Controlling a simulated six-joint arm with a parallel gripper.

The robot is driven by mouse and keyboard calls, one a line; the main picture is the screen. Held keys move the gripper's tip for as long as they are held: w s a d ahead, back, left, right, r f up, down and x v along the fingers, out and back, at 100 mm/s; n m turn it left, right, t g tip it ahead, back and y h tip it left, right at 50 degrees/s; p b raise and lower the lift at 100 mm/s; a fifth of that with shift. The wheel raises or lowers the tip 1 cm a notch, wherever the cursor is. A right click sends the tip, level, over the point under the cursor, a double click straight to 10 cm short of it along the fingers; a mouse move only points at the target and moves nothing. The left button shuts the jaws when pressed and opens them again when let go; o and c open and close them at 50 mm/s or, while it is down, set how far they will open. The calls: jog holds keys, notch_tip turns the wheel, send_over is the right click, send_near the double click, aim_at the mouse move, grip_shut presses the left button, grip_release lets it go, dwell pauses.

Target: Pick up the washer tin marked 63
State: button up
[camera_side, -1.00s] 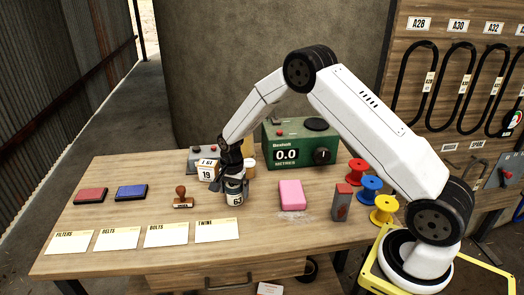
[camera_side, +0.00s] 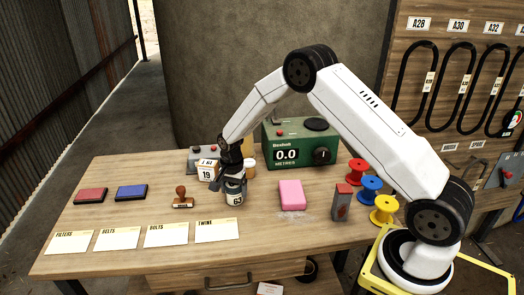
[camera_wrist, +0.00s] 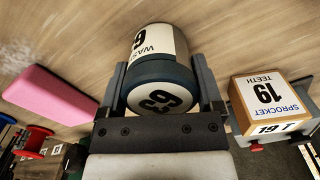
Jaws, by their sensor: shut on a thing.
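The washer tin marked 63 (camera_side: 236,199) is a small round tin with a white label and dark lid band, upright on the bench in the side view. In the wrist view the tin (camera_wrist: 158,70) shows "63" on its lid and on its side label. My gripper (camera_side: 233,184) comes down on it from above and is shut on it. In the wrist view the fingers of my gripper (camera_wrist: 163,88) lie on either side of the lid. I cannot tell whether the tin's base is off the bench.
A pink block (camera_side: 291,195) lies to the right. A wooden-handled stamp (camera_side: 182,198) stands to the left, and label cards (camera_side: 166,235) lie along the front.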

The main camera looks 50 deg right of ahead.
jog(key=shift+r, duration=0.75)
jog(key=s+a+r, duration=0.1)
jog(key=s+r, duration=1)
jog(key=s, duration=0.3)
jog(key=shift+a+r, duration=0.2)
jog(key=shift+a, duration=0.05)
